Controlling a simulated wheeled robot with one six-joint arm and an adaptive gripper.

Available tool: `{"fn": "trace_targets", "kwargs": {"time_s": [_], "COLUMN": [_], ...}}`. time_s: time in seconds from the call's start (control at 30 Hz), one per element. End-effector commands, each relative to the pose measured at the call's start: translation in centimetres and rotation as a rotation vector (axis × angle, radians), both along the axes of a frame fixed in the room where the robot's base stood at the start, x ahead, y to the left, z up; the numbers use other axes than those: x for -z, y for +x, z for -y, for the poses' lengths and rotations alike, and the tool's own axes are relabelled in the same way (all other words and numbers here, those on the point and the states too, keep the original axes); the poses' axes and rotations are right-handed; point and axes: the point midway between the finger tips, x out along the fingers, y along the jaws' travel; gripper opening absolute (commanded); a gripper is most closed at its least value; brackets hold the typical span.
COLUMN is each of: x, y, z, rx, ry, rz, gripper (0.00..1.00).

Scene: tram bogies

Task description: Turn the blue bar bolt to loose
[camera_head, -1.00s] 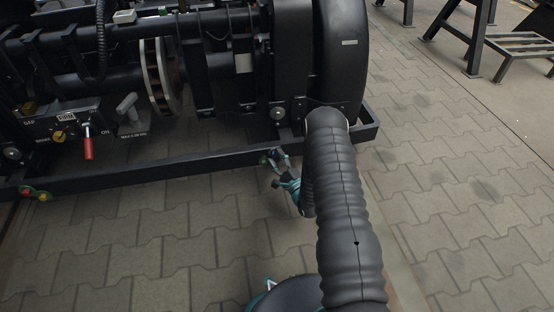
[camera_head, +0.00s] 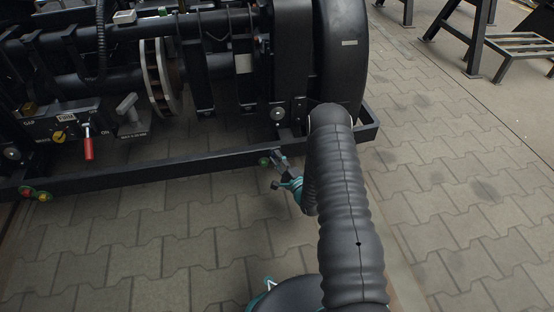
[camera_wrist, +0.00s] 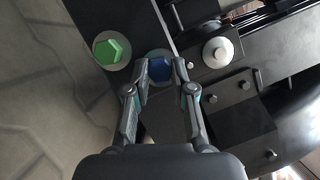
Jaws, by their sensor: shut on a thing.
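The blue bar bolt (camera_wrist: 160,70) shows in the wrist view, a blue hexagonal head on a round pale washer set in the dark bar. My gripper (camera_wrist: 160,72) has one fingertip on each side of it and is shut on its head. In the head view my gripper (camera_head: 276,157) is at the black bar (camera_head: 150,171), and it hides the blue bolt there. A green hexagonal bolt (camera_wrist: 110,50) sits beside the blue one on the same bar, just left of my gripper in the wrist view.
Black bogie parts and a large wheel (camera_head: 341,60) stand just behind the bar. A panel with a red-handled lever (camera_head: 88,147) and a yellow knob (camera_head: 58,136) is at left. The paved floor in front is clear.

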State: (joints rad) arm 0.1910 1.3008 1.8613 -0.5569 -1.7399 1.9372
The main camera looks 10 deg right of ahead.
Motion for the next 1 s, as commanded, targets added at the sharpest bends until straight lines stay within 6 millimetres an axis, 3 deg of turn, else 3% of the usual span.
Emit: {"fn": "trace_targets", "kwargs": {"time_s": [1.0], "x": [-0.72], "y": [-0.03], "z": [-0.14], "rx": [-0.001], "ry": [-0.950], "rz": [-0.001], "gripper": [0.00]}}
